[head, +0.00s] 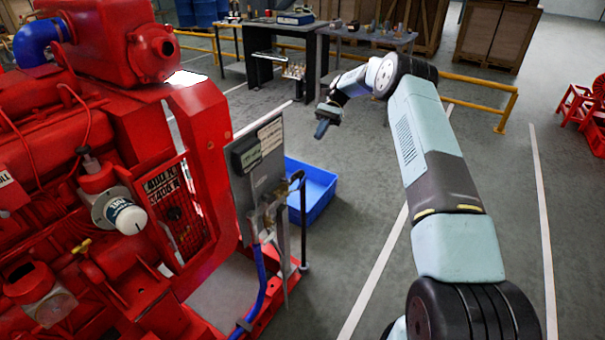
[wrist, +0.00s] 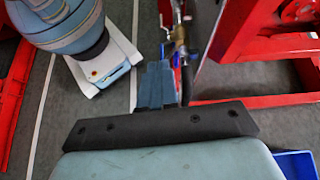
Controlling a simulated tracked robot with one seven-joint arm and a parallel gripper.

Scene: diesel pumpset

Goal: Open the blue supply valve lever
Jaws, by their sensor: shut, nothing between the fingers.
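My gripper (head: 322,128) hangs in the open air behind and to the right of the grey panel (head: 246,190), apart from it. It is shut and empty. Its blue-grey fingers (wrist: 157,85) show side by side in the wrist view. Brass valve fittings (head: 266,217) sit at the panel's right side, with a blue hose (head: 260,285) running down from them. In the wrist view the brass fittings (wrist: 180,48) appear just beyond and right of the fingertips, without clear contact. The blue lever itself is too small to tell apart from the fittings and hose.
The red diesel pumpset (head: 110,190) fills the left. A blue bin (head: 312,192) lies on the floor behind the panel; its edge shows in the wrist view (wrist: 297,163). A workbench (head: 272,50) and yellow rail (head: 480,82) stand at the back.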

